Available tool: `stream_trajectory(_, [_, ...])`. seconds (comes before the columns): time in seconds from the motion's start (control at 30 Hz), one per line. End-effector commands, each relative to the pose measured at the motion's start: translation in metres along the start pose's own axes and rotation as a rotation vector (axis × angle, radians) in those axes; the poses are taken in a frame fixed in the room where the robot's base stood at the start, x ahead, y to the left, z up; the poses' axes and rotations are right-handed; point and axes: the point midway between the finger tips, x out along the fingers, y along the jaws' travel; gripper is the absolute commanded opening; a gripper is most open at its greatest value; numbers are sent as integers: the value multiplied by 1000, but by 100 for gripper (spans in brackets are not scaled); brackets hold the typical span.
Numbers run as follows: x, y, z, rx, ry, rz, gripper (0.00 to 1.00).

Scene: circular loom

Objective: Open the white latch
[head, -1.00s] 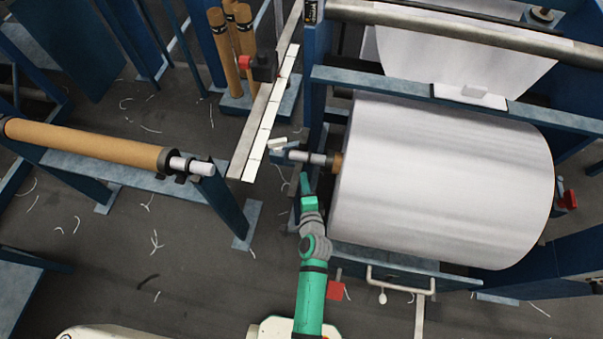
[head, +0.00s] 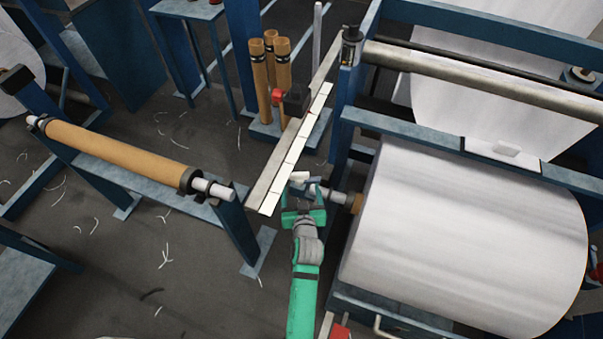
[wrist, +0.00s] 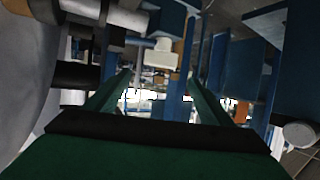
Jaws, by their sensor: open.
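The white latch (head: 299,176) is a small pale block beside the left end of the big white roll's shaft (head: 335,196). It lies just right of the lower end of the pale slotted rail. My green gripper (head: 303,197) is directly below it in the head view. In the wrist view the latch (wrist: 160,58) is ahead of my gripper (wrist: 158,78), between the two spread fingers and slightly above their tips. The fingers are open with nothing held between them. I cannot tell whether they touch the latch.
The large white roll (head: 465,240) is close on my right, with a blue frame (head: 340,140) behind the latch. The pale rail (head: 290,150) runs up from the latch. A brown roll (head: 120,153) rests on a stand at left. The floor between is open.

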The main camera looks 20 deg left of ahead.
Motion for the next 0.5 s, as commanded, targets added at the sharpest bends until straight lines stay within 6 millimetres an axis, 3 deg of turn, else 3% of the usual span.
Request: stream_trajectory(0.5, [81,0,-2,2,2,-1,75])
